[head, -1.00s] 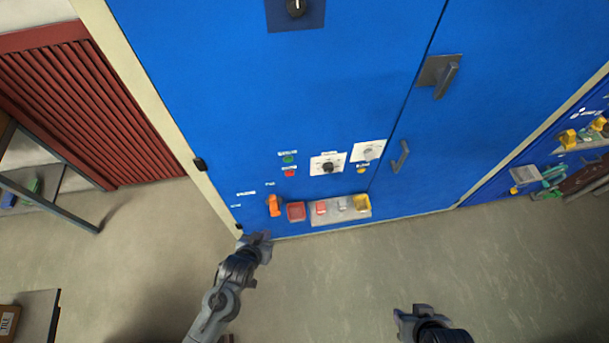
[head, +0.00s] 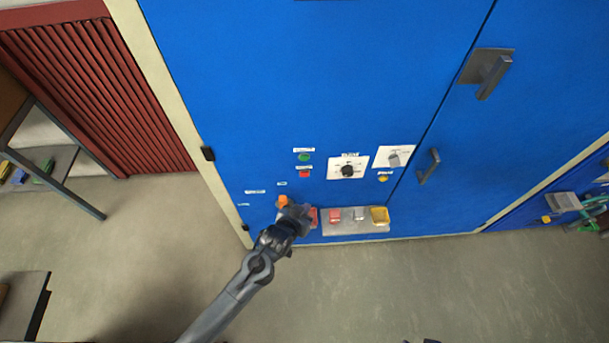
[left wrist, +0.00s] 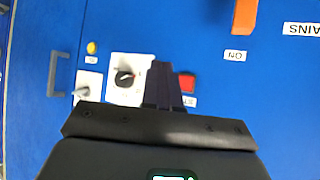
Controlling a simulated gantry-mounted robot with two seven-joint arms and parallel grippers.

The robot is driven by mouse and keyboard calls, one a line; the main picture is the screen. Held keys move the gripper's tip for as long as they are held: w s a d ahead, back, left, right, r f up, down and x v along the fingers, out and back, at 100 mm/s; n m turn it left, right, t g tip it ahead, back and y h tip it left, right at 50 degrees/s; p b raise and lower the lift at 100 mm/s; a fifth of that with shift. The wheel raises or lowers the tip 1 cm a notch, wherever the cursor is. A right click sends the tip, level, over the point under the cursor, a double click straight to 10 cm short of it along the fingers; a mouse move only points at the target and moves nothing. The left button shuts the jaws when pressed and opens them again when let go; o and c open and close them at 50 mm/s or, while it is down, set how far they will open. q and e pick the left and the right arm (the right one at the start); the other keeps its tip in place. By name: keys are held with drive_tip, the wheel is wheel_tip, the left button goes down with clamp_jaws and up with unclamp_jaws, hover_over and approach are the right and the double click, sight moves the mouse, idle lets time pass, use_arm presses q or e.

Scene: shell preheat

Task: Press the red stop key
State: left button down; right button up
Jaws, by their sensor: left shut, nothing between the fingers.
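The red stop key (head: 305,173) is a small red button on the blue cabinet front, just below a green button (head: 305,157) in the head view. In the left wrist view the red key (left wrist: 187,82) shows as a red square right of my fingers, with a partly hidden label beside it. My left gripper (head: 295,211) is below the red key in the head view, in front of the orange handle. In the left wrist view its fingers (left wrist: 163,85) are shut and empty. Contact with the key is not visible. The green button is hidden in the wrist view.
A black knob (head: 347,171) and a grey knob (head: 394,159) on white plates sit right of the key. The orange handle (head: 283,201) is partly covered by my gripper. A grey shelf (head: 357,228) with red and yellow items projects below.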

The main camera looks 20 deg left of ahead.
sight(304, 174)
use_arm(q)
drive_tip(key=shift+w, duration=0.1)
drive_tip(key=w+a+b, duration=0.3)
drive_tip(key=w+b, duration=0.1)
drive_tip(key=w, duration=0.3)
drive_tip(key=shift+w+a+b, duration=0.35)
drive_tip(key=shift+w, duration=0.15)
idle(2.0)
drive_tip(key=shift+w+a, duration=0.2)
drive_tip(key=shift+w, duration=0.1)
idle(0.4)
